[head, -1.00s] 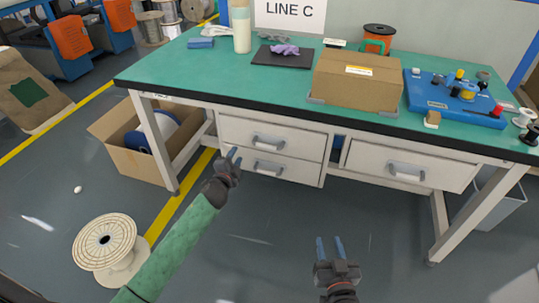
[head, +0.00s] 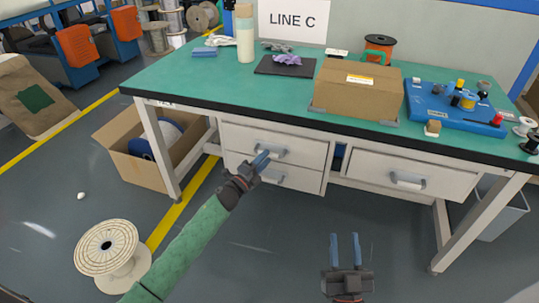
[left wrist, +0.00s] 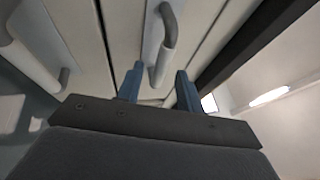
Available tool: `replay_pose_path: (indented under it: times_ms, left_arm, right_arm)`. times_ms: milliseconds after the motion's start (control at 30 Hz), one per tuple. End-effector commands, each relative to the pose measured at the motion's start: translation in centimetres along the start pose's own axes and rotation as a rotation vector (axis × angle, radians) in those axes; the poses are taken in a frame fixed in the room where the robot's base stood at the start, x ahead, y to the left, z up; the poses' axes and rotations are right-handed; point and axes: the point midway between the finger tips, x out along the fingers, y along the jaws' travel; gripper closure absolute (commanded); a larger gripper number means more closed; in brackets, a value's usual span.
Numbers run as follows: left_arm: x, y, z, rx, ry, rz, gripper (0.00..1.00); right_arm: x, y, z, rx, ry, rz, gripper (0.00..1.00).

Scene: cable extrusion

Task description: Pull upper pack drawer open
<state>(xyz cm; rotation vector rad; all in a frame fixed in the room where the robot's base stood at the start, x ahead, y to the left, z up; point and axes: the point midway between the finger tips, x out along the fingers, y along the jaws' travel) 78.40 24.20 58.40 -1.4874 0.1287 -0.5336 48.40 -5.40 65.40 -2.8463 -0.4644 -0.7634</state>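The upper pack drawer (head: 300,149) is the white top drawer in the left stack under the table. It looks shut. Its grey bar handle (head: 277,152) is partly hidden by my left gripper (head: 260,161) in the head view. In the left wrist view the handle (left wrist: 165,50) shows between the two blue fingers of my left gripper (left wrist: 158,90). The fingers are apart, one on each side of its near end, with visible gaps. My right gripper (head: 346,250) is open and empty, in front of the table and low in the picture.
A lower drawer (head: 305,181) with its own handle sits just below. Another drawer (head: 437,180) is at the right. The green table (head: 200,76) overhangs the drawers with a dark edge. A cardboard box (head: 118,150) stands by the left leg. The floor before the drawers is clear.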

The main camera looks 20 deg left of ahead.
Motion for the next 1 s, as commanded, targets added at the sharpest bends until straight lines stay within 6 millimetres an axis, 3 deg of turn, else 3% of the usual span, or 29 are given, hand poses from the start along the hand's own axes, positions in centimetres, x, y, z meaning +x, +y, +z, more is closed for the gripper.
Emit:
replay_pose_path:
  times_ms: [300,667,833,1000]
  left_arm:
    - [3.0,0.0,0.0,0.0,0.0,-0.001,0.63]
    - [3.3,0.0,0.0,-0.001,-0.001,0.0,0.63]
    - [3.3,0.0,0.0,-0.001,-0.001,0.0,0.97]
    - [3.3,0.0,0.0,-0.001,-0.001,0.0,1.0]
  right_arm:
    - [0.3,0.0,-0.8,-0.003,0.029,-0.002,0.64]
    - [0.3,0.0,-0.9,-0.004,0.033,-0.002,0.64]
    - [0.3,0.0,-1.0,-0.003,0.034,-0.002,0.64]
    - [0.3,0.0,-1.0,-0.003,0.034,-0.002,0.64]
